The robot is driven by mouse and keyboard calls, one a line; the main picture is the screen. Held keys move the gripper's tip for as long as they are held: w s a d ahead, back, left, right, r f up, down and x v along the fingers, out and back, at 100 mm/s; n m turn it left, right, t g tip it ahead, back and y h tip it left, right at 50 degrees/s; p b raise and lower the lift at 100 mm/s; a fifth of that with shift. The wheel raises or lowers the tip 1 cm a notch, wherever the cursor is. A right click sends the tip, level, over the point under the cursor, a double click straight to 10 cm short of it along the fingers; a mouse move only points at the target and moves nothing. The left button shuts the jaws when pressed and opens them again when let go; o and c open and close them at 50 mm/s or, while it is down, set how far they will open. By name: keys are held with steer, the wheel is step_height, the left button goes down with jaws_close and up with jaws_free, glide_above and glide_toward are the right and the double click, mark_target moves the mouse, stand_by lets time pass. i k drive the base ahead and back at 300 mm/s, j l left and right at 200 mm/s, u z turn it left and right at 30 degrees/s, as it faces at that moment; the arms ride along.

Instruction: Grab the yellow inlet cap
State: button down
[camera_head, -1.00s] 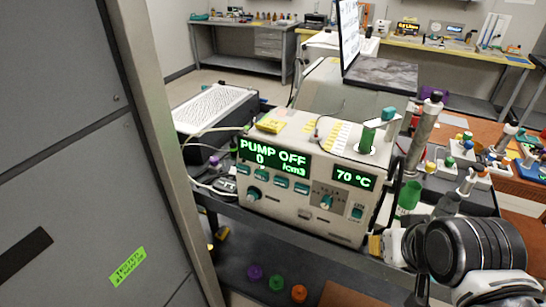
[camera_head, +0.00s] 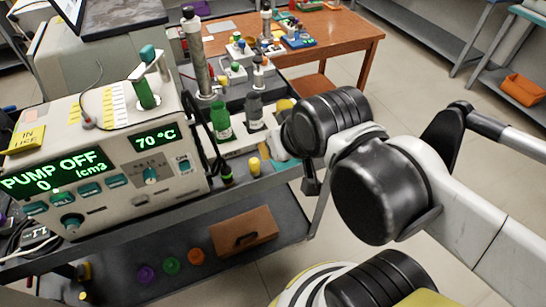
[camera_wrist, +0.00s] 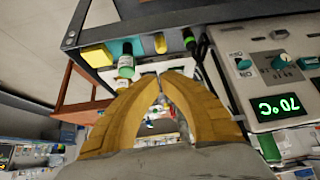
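A small yellow cap-topped piece (camera_head: 254,166) stands upright near the front edge of the cart, right of the instrument, in the head view. It seems to be the yellow piece at the top of the wrist view (camera_wrist: 160,43). I cannot tell for certain whether it is the inlet cap. My gripper (camera_wrist: 160,74) has its tan fingers' tips together, with an empty gap behind them. It is apart from the yellow piece. My wrist hides most of the gripper in the head view.
The instrument (camera_head: 100,150) reads PUMP OFF and 70 °C. A green bottle (camera_head: 220,118) and dark bottle (camera_head: 254,110) stand close behind the yellow piece. Purple (camera_head: 146,273), green (camera_head: 171,265) and orange (camera_head: 196,256) round caps lie on the lower shelf beside a brown box (camera_head: 244,229).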

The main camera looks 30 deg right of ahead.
mark_target(254, 163)
steer(key=k+l, duration=0.9)
steer(key=l, duration=0.15)
